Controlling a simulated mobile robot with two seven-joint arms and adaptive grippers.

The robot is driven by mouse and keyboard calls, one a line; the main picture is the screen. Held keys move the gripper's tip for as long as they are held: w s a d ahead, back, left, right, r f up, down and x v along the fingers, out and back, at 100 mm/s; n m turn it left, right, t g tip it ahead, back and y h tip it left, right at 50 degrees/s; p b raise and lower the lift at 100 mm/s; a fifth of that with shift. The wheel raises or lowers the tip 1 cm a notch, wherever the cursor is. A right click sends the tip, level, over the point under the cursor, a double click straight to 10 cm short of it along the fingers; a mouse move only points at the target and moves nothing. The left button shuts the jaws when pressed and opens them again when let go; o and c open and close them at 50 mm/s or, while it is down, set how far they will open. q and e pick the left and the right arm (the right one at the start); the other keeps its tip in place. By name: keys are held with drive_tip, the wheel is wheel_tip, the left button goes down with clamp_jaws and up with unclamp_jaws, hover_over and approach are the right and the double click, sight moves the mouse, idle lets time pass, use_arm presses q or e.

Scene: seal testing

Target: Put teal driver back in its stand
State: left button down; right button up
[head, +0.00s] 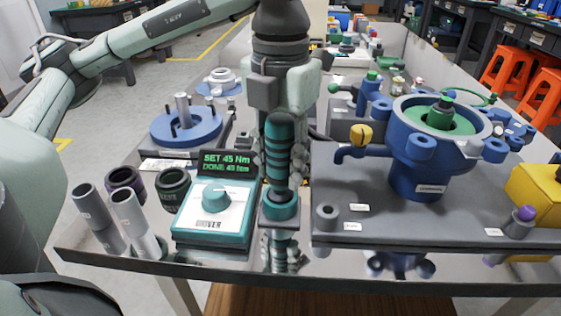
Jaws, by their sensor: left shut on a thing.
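The teal driver (280,134) has a dark handle with teal bands and stands upright in my left gripper (281,163). My left gripper comes down from above and behind, with its fingers on both sides of the driver, shut on it. The stand (280,208), a small block with a teal ring on top, is directly below the driver near the table's front edge. The driver's lower end meets the ring in the picture; I cannot tell how deep it sits. My right gripper is not in view.
A teal torque tester (213,213) reading "SET 45 Nm" is close left of the stand. On the right, a grey plate (400,227) carries a blue valve body (417,175) with a yellow-knobbed side tap (361,134).

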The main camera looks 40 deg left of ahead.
sight(280, 117)
use_arm(q)
drive_tip(key=shift+f, duration=0.2)
idle(0.6)
drive_tip(key=c, duration=1)
unclamp_jaws()
wheel_tip(280, 117, up, 9)
drive_tip(key=p, duration=0.6)
drive_tip(key=shift+r, duration=0.1)
